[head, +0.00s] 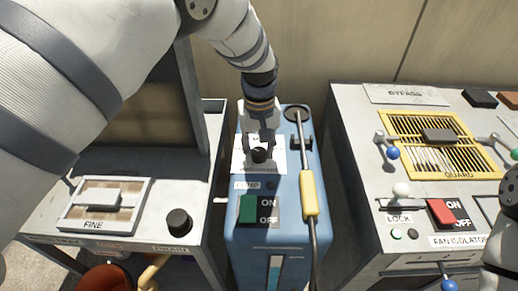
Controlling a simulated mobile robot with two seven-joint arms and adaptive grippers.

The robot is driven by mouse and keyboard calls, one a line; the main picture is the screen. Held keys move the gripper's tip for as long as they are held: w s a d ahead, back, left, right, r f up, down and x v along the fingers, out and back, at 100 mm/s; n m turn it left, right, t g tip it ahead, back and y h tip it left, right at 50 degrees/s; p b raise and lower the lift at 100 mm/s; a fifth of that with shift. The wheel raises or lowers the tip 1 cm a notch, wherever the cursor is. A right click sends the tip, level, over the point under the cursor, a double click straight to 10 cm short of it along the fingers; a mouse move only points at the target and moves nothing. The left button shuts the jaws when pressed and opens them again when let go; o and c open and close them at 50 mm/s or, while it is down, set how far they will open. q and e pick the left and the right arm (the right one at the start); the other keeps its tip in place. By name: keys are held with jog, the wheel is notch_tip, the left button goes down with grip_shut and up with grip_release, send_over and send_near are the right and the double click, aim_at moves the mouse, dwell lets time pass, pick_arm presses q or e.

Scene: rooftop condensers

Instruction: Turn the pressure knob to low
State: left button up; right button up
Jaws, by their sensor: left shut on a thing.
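The pressure knob (259,156) is a small black knob on a white label plate on top of the blue unit (237,235) in the middle of the head view. My left gripper (260,149) reaches down over it from above, with its dark fingers on either side, and is shut on the knob. The fingers and wrist cover part of the plate, so the knob's marks and its setting cannot be read. My right gripper is out of view; only part of my right arm shows at the right edge.
A green ON/OFF switch (248,209) sits in front of the knob. A wand with a yellow grip (309,194) stands close on its right. Grey cabinets flank the unit: the left has a black knob (178,221), the right a red switch (441,212) and yellow guard (468,173).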

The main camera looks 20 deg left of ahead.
aim_at(259, 152)
pick_arm(q)
jog(key=shift+n, duration=0.5)
jog(key=o, duration=1.2)
jog(key=shift+c, duration=0.2)
notch_tip(259, 152, up, 12)
jog(key=shift+f, duration=0.1)
